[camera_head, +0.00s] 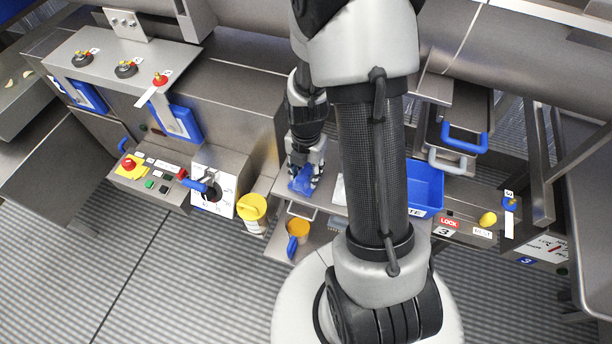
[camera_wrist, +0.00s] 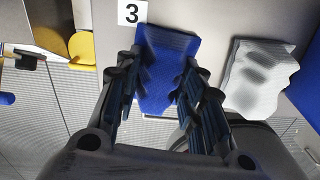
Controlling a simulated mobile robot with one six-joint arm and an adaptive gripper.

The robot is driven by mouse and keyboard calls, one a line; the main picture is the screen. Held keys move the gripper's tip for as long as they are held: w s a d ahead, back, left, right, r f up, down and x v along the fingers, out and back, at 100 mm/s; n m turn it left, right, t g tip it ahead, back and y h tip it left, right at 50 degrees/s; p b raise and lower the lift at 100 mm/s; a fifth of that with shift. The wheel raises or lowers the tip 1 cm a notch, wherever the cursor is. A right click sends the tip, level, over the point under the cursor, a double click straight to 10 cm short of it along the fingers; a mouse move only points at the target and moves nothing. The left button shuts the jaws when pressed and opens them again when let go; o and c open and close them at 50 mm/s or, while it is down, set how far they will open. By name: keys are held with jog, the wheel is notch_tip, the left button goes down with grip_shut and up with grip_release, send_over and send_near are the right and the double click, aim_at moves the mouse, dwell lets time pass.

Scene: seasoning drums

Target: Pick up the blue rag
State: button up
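The blue rag (camera_wrist: 168,62) lies on a grey metal surface, just beside a label with the number 3. In the wrist view my gripper (camera_wrist: 164,68) is open, with one finger on each side of the rag. The fingers look close to the rag's edges; I cannot tell whether they touch it. In the head view the rag (camera_head: 302,182) shows as a small blue patch between the fingertips of my gripper (camera_head: 305,176). My arm hides part of the area to the right of it.
A crumpled grey-white rag (camera_wrist: 256,76) lies to the right of the blue one. A blue bin (camera_head: 425,185) stands further right. A yellow-lidded container (camera_head: 252,207) and an orange cup (camera_head: 298,229) are at the left and front. A control box (camera_head: 160,173) is further left.

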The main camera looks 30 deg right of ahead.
aim_at(305, 171)
grip_shut()
dwell(0.4)
notch_tip(305, 171, up, 20)
jog(key=p, duration=0.6)
jog(key=shift+c, duration=1.8)
grip_release()
grip_shut()
